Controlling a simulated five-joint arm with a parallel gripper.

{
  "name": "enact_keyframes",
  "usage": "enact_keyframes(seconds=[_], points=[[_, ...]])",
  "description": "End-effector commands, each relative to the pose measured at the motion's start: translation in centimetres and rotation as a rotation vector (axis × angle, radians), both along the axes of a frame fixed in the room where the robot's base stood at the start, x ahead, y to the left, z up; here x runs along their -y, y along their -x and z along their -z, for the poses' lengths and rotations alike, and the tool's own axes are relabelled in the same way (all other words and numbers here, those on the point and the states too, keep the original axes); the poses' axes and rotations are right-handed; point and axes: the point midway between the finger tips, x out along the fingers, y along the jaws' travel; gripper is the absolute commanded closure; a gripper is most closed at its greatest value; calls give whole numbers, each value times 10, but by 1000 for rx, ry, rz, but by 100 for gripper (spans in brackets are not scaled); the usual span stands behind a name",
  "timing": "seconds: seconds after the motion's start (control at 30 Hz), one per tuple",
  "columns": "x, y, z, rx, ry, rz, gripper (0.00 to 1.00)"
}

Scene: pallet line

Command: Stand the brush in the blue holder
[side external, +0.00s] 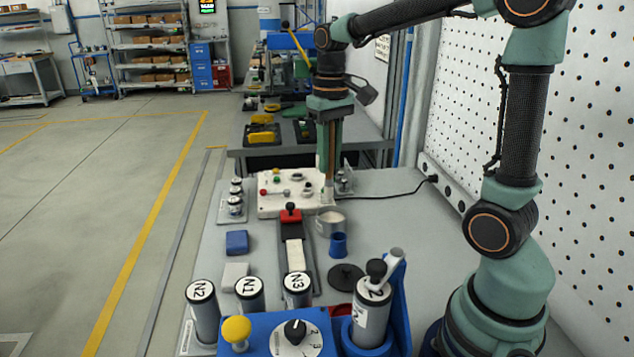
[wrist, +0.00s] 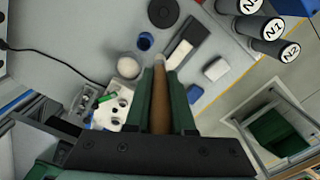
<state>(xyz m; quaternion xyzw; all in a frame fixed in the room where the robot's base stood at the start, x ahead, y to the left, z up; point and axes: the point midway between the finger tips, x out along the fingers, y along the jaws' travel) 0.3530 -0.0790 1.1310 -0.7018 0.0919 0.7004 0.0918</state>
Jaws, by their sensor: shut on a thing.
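The brush has a brown handle and a pale lower end. My gripper (side external: 329,172) is shut on the brush (side external: 328,194) and holds it roughly upright, pale end down. In the wrist view the brush (wrist: 160,105) lies between the two green fingers. The blue holder (side external: 338,246) is a small open cup standing on the bench, nearer the side camera than the brush and apart from it. It also shows in the wrist view (wrist: 145,41), ahead of the fingertips and a little left. Its inside looks empty, but its bottom is hidden.
A pale grey cup (side external: 326,226) stands just behind the holder, close to the brush's lower end. A white control panel (side external: 280,204) lies behind. A black disc (side external: 346,277), a rail with a red block (side external: 291,217) and several labelled cylinders (side external: 249,292) stand nearer the side camera.

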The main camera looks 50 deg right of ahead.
Motion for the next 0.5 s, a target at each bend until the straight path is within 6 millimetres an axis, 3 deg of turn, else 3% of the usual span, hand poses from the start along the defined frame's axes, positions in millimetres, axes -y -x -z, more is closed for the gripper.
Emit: enact_keyframes(seconds=[0.1,0.23,0.37,0.5], points=[[28,0,-19,2,0,85,100],[41,1,-25,-2,-1,128,100],[43,2,-7,-6,-2,135,100],[42,3,28,-9,-3,134,100]])
